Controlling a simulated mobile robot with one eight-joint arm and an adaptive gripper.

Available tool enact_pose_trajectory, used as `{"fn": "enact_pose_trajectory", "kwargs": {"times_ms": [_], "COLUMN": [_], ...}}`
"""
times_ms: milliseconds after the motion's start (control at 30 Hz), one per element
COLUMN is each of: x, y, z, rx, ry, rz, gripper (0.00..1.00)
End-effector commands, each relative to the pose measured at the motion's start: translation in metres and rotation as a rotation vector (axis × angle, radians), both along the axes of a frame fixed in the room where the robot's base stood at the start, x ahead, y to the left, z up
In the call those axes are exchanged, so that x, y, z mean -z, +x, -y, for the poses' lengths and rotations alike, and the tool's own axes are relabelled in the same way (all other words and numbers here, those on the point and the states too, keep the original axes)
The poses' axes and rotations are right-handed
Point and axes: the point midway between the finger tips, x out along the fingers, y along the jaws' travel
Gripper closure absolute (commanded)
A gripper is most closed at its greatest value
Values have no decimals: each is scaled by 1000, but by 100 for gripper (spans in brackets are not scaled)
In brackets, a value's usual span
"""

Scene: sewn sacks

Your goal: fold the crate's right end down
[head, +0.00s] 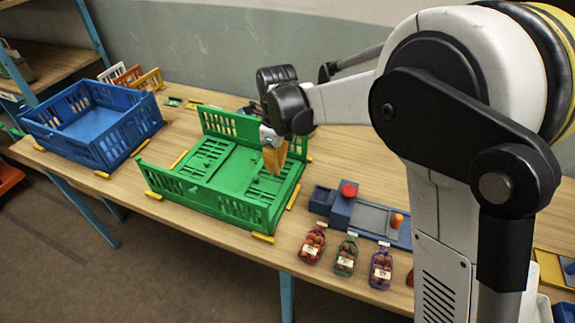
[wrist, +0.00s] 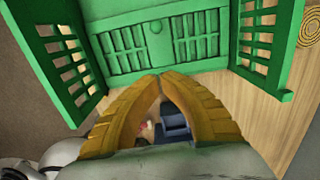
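The green crate (head: 225,207) stands on the table with its long front and back walls upright. Both end panels appear to lie folded down flat inside it. The right end panel (head: 243,175), slotted and with a round middle catch, also shows in the wrist view (wrist: 155,42), between the two upright walls. My gripper (head: 274,170) points down over the crate's right end. In the wrist view its yellow fingers (wrist: 161,74) meet at the tips beside the panel's near edge, with nothing seen between them. Whether the tips touch the panel is unclear.
A blue crate (head: 92,137) stands to the left. Right of the green crate is a blue device with a red button (head: 349,189). Several netted sacks (head: 345,254) lie along the front edge. Yellow strips (head: 263,238) lie around the green crate's base.

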Motion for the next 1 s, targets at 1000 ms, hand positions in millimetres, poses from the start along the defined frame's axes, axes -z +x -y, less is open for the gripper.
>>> {"fn": "enact_pose_trajectory", "kwargs": {"times_ms": [1000], "x": [55], "y": [26], "z": [-71], "rx": [0], "ry": [-47], "rz": [-20], "gripper": [100]}}
